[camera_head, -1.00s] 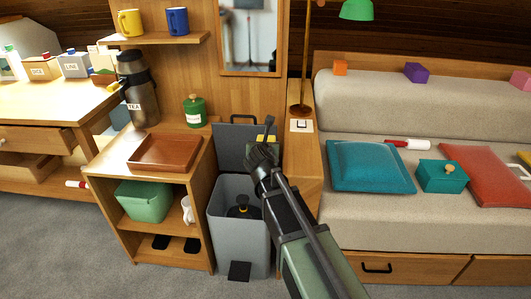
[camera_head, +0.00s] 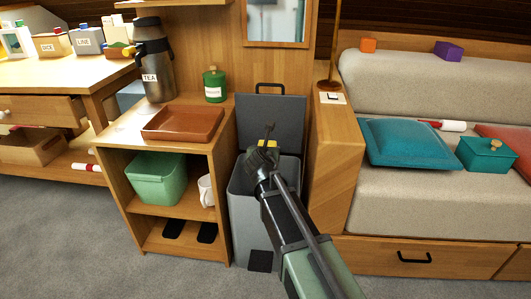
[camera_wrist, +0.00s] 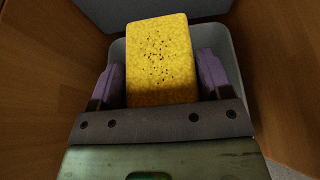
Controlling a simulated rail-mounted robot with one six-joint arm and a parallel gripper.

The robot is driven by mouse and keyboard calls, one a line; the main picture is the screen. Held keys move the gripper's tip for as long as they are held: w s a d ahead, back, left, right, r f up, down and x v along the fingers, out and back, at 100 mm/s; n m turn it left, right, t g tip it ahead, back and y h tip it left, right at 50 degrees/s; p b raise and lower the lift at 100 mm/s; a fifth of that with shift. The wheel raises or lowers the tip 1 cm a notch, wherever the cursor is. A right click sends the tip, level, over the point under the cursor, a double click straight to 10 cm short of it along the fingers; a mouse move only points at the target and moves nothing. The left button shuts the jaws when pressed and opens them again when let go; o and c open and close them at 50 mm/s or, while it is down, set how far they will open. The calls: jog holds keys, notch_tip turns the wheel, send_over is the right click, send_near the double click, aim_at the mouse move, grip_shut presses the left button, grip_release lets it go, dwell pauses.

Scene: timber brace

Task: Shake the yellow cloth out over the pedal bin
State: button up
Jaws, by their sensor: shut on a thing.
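The yellow cloth (camera_wrist: 160,58) is a flat block with dark specks on its face. It is held between the purple fingers of my gripper (camera_wrist: 160,80) in the wrist view. In the head view only a small yellow part of the cloth (camera_head: 268,143) shows past my wrist. The grey pedal bin (camera_head: 243,215) stands open, its lid (camera_head: 270,120) raised at the back. My gripper is above the bin's opening, in front of the lid. My arm hides much of the opening. The bin's rim (camera_wrist: 232,75) shows around the cloth in the wrist view.
A wooden shelf unit (camera_head: 160,228) with a brown tray (camera_head: 184,123) stands close left of the bin. A wooden bench end (camera_head: 335,165) stands close right. A tea flask (camera_head: 157,70) and a green canister (camera_head: 215,85) stand on the unit. Floor in front is clear.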

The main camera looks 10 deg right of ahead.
notch_tip(320, 180, up, 8)
jog(key=p, duration=0.7)
jog(key=shift+p, duration=0.4)
notch_tip(320, 180, down, 9)
jog(key=b, duration=0.8)
jog(key=shift+b, duration=0.35)
notch_tip(320, 180, up, 9)
jog(key=p, duration=0.8)
jog(key=shift+f+p, duration=0.1)
jog(key=shift+p, duration=0.25)
notch_tip(320, 180, down, 9)
jog(key=b, duration=0.8)
jog(key=shift+r, duration=0.6)
